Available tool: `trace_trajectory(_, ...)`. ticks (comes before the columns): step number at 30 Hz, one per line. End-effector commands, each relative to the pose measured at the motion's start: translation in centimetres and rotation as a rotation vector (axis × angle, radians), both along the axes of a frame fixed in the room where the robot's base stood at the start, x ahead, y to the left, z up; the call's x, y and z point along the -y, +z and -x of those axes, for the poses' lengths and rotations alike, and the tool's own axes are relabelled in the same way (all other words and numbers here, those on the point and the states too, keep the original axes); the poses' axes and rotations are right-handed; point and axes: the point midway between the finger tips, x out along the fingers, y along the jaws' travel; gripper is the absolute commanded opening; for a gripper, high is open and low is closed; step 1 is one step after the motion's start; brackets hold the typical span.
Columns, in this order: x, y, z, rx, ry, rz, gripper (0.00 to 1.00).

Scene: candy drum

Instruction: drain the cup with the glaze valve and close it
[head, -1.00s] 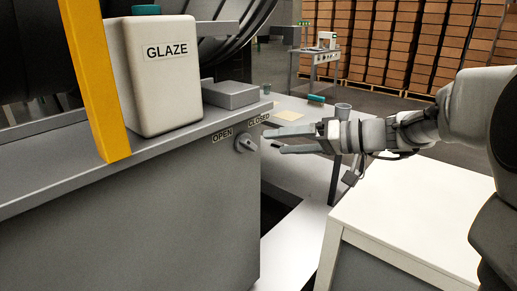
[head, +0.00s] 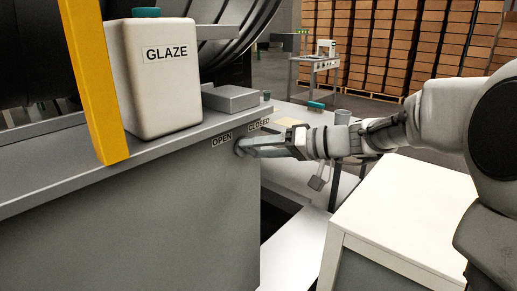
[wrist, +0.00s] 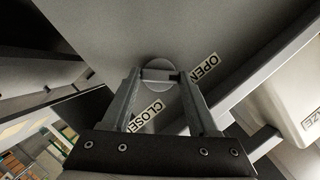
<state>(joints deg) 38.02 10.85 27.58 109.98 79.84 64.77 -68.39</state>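The white container labelled GLAZE (head: 165,75), with a teal cap, stands on the grey housing; its label also shows at the right edge of the wrist view. The round glaze valve (wrist: 158,92) is on the housing's side, between the OPEN label (head: 222,139) and the CLOSED label (head: 259,124). My gripper (head: 246,147) is at the valve and hides most of it in the head view. In the wrist view, my gripper's two fingers (wrist: 160,77) are apart, one either side of the valve's raised handle. Firm contact cannot be told. The container's contents are hidden.
A white-topped table (head: 410,215) is below my arm. A lower white table behind carries a small grey cup (head: 342,117) and a teal item (head: 316,104). Stacked boxes line the back.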

Motion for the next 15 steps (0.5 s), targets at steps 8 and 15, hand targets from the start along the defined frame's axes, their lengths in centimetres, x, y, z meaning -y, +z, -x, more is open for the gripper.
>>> trace_trajectory(8,0.00,0.00,0.02,0.000,0.000,0.000,0.04)
trace_trajectory(15,-0.01,-0.04,0.02,-0.022,0.002,-0.023,0.04)
